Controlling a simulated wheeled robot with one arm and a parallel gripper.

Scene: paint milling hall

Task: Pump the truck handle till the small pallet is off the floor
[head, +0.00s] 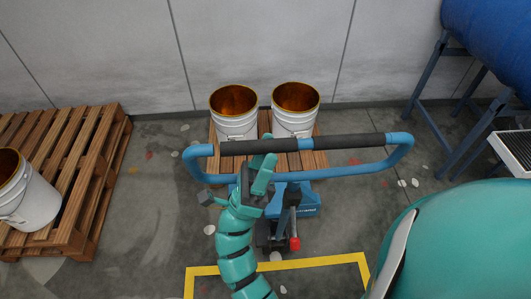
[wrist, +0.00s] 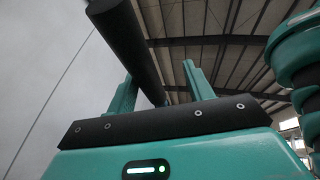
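The truck handle (head: 345,142) is a blue loop with a black-sleeved top bar, upright in front of the small pallet. The blue pallet truck (head: 308,209) is at its foot, with a red-tipped lever (head: 294,242). The small wooden pallet (head: 319,160) bears two white buckets (head: 237,128) (head: 296,122). It looks low to the floor; any gap beneath is hidden. My gripper (head: 266,152) is at the middle of the top bar. In the wrist view, its fingers (wrist: 160,90) are spread, and the black bar (wrist: 132,45) runs between them with room on the right.
A larger pallet (head: 85,180) with a white bucket (head: 35,205) is at the left. A blue drum (head: 490,35) on a stand is at the upper right. A wall (head: 270,40) closes the back. Yellow tape (head: 310,262) marks the clear floor in front.

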